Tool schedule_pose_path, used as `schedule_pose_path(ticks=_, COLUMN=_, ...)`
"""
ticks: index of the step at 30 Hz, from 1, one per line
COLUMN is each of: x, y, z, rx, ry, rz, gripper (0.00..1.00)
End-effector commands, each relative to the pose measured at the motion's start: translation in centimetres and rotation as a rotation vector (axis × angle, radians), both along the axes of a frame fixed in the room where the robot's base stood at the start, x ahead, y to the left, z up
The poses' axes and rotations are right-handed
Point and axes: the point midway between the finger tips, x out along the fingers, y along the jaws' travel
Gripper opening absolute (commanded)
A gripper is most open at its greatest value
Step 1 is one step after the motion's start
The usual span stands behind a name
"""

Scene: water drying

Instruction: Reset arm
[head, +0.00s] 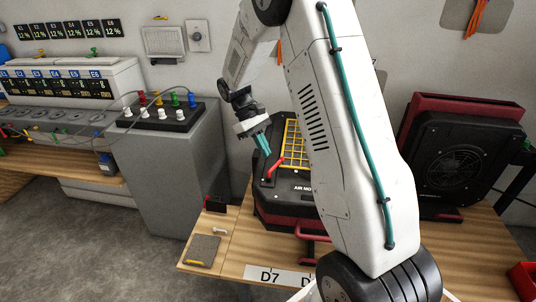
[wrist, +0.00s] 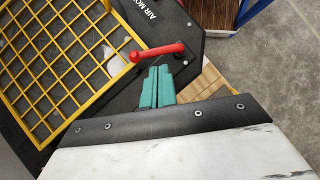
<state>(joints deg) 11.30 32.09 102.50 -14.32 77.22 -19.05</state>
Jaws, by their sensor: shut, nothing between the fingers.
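My gripper (head: 263,147) has teal fingers and hangs from my raised white arm over the air mover on the table. Its fingers are together and empty. In the wrist view the gripper (wrist: 158,78) points at a red lever (wrist: 158,51) on the black housing of the air mover (wrist: 190,30). The lever (head: 276,164) also shows in the head view, just beneath the fingertips. I cannot tell whether they touch. A yellow grille (head: 292,140) lies on top of the air mover, partly hidden by my arm.
A second fan unit (head: 455,160) stands tilted at the right of the wooden table (head: 235,255). A grey cabinet (head: 175,180) with a row of coloured knobs stands at the left. A red bin (head: 523,280) is at the far right.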

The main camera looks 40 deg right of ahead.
Motion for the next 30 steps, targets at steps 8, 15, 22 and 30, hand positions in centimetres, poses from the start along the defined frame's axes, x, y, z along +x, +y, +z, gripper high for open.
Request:
schedule_pose_path(ticks=8, x=2.4, y=0.6, z=3.5, rx=0.000, ry=-0.002, rz=0.001, gripper=0.00)
schedule_pose_path(ticks=15, x=2.8, y=0.7, z=4.2, rx=0.001, ry=0.000, rz=0.001, gripper=0.00)
schedule_pose_path(ticks=22, x=0.4, y=1.8, z=2.9, rx=-0.016, ry=-0.006, rz=-0.085, gripper=0.00)
schedule_pose_path(ticks=30, x=-5.7, y=5.2, z=7.6, rx=-0.025, ry=-0.111, rz=-0.179, gripper=0.00)
